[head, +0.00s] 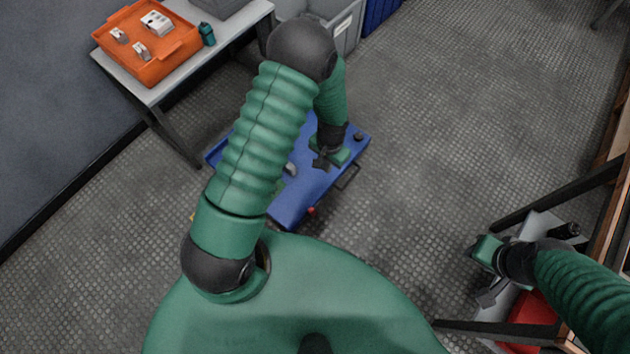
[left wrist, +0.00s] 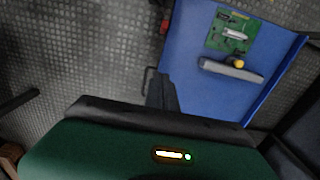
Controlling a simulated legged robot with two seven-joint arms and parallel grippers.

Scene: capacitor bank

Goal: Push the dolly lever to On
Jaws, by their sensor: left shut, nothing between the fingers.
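The blue dolly (head: 292,205) stands on the floor in the head view, partly hidden by my left arm. My left gripper (head: 321,162) is over the dolly near its right side, its fingers shut and empty.
The deck bears a green circuit board (left wrist: 233,31) and a grey bar with a yellow knob (left wrist: 238,63). A dark handle (head: 347,178) juts from the dolly's side. A table with an orange tray (head: 150,70) stands at upper left. Open floor lies right of the dolly.

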